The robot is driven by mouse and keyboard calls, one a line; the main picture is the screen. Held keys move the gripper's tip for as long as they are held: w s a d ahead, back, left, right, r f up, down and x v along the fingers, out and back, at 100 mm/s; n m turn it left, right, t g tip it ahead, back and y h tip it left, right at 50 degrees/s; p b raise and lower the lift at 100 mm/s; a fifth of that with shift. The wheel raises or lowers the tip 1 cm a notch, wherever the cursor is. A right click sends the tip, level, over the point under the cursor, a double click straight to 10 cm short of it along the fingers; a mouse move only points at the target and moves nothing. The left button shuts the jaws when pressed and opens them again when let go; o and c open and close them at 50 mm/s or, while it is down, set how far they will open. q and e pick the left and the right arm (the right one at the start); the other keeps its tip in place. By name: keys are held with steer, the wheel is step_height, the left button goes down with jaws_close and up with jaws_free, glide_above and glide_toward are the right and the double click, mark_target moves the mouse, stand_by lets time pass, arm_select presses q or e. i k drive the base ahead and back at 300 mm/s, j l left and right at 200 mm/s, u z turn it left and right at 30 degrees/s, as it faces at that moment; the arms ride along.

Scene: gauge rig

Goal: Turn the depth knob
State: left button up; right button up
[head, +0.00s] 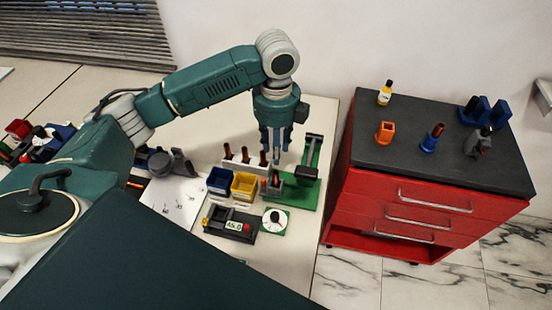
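A white round dial with a dark knob (274,218) sits on a small green base on the table, right of a dark box with a lit readout (234,225) that seems to read 46.0. I take this dial to be the depth knob. A green rig (300,190) with a dark upright frame stands behind it. My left gripper (276,158) points down above the table, behind and above the knob and apart from it. Its fingers look spread with nothing held. My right gripper is out of view.
A blue bin (220,180) and a yellow bin (244,186) stand left of the rig. A white rack (242,161) with brown-handled pieces is behind them. A red cabinet (410,210) with several items on top stands to the right. A white sheet (174,203) lies left.

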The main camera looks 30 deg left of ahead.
mark_target(274, 216)
steer(key=k+l, duration=0.2)
steer(key=k, duration=0.3)
steer(key=k+l, duration=0.2)
steer(key=k, duration=0.25)
steer(key=k+l, duration=0.15)
steer(key=k, duration=0.35)
